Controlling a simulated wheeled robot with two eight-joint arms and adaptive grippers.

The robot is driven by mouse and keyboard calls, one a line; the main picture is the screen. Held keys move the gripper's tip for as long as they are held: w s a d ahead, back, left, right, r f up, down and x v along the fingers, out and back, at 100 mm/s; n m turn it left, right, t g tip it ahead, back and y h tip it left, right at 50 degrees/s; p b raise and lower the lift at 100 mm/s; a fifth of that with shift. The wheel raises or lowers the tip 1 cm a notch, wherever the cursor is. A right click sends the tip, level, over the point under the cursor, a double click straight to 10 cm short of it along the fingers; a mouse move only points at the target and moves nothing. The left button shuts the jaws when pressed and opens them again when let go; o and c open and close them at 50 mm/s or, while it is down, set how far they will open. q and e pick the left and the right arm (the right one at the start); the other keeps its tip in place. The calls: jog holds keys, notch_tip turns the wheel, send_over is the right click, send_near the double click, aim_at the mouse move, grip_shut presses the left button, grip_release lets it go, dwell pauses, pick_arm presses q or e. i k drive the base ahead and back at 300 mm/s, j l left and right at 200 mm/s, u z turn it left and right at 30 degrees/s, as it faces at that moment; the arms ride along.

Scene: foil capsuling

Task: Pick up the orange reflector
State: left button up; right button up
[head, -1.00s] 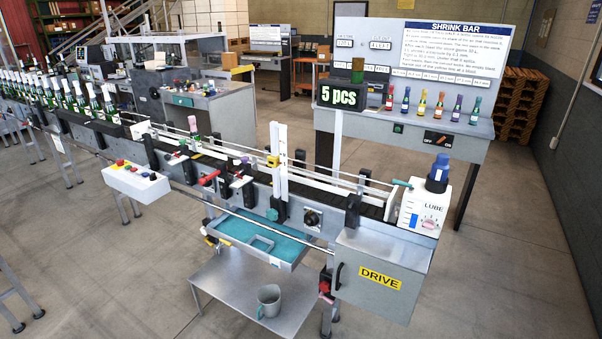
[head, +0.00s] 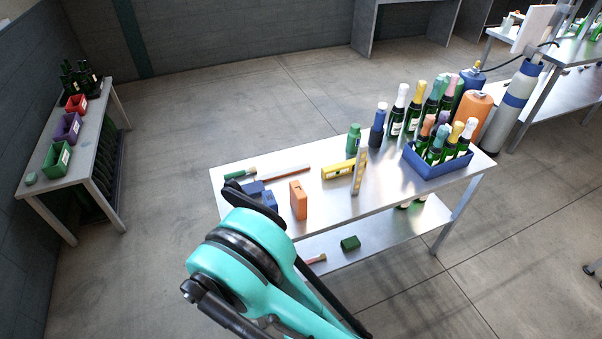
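A small upright orange block (head: 298,200), the likely orange reflector, stands near the front edge of a metal table (head: 325,205), left of the middle. Its front face shows in full, and nothing covers it. A teal and black arm of mine rises from the bottom of the head view to just left of and in front of the block. It hides part of the table's front left corner. I can make out no gripper fingertips on either side.
Blue blocks (head: 268,200) sit left of the orange block. A yellow level (head: 338,171) and an upright tan stick (head: 359,172) are to its right. A blue crate of bottles (head: 437,170), an orange cylinder (head: 473,110) and loose bottles stand farther right. A side table (head: 48,180) is at left.

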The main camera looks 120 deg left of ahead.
aim_at(297, 168)
jog(key=u, duration=4.15)
jog(key=i+l+u, duration=0.1)
jog(key=l, duration=0.25)
jog(key=i+l, duration=0.3)
jog(key=i+l+u, duration=0.15)
jog(key=l, duration=0.2)
jog(key=i+l+u, duration=0.1)
jog(key=l, duration=0.3)
jog(key=i+l+u, duration=0.1)
jog(key=i, duration=0.4)
jog(key=i+l+u, duration=0.15)
jog(key=i+l, duration=0.2)
jog(key=i, duration=0.15)
